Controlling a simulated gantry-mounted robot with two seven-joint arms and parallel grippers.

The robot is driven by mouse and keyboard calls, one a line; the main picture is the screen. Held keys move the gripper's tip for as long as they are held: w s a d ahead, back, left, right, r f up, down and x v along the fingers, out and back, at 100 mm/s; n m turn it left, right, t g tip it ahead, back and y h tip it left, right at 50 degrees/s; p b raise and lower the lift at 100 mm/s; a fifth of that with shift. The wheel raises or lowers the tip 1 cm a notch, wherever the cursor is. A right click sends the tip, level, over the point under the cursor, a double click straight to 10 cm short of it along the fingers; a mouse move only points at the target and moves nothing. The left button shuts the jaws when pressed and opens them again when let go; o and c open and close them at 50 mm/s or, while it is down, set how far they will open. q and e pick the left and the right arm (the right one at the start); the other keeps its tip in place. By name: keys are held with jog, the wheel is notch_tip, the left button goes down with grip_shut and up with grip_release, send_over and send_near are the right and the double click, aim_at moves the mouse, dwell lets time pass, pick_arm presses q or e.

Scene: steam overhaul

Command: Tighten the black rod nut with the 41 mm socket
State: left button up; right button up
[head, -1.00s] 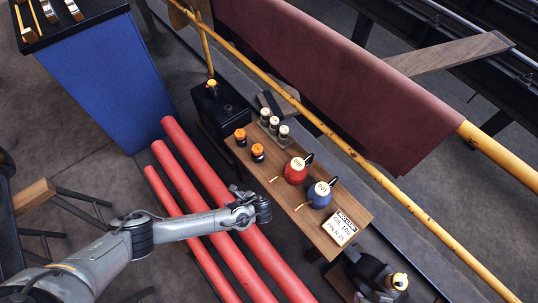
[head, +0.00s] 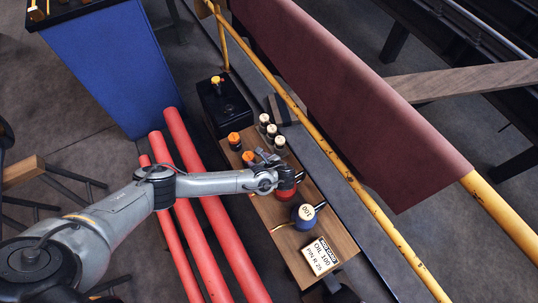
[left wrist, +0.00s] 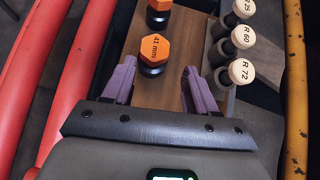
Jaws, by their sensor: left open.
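The 41 mm socket (left wrist: 155,50) has an orange hexagonal top marked "41 mm" and a black body. It stands upright on the wooden bench, just beyond and between my left gripper's (left wrist: 159,72) two purple fingers in the left wrist view. The fingers are spread wide and empty. In the head view the left gripper (head: 266,157) is over the bench beside the nearer orange-topped socket (head: 248,157). A second orange-topped socket (left wrist: 159,8) stands farther on; its marking is not readable. The black rod nut is not in view, nor is my right gripper.
White-topped pieces, one marked R 72 (left wrist: 243,71), stand right of the sockets. A blue oil can (head: 303,214) and a card (head: 319,256) sit on the bench (head: 336,238); a red can (head: 286,192) is partly hidden by my wrist. Red pipes (head: 222,224) and a yellow rail (head: 382,220) flank it.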

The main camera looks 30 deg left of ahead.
aim_at(248, 155)
pick_arm(q)
jog(key=b+x, duration=0.5)
jog(key=x, duration=0.1)
jog(key=shift+s+a+f+b, duration=0.1)
jog(key=shift+s+f+b, duration=0.2)
jog(key=shift+b, duration=0.1)
jog(key=shift+w+a, duration=0.15)
jog(key=shift+a, duration=0.15)
jog(key=shift+x, duration=0.9)
jog(key=shift+a+f, duration=0.15)
pick_arm(e)
notch_tip(248, 155, down, 6)
jog(key=shift+s+a+f, duration=0.15)
jog(key=shift+s, duration=0.2)
pick_arm(q)
grip_shut()
pick_arm(e)
jog(key=shift+a, duration=0.15)
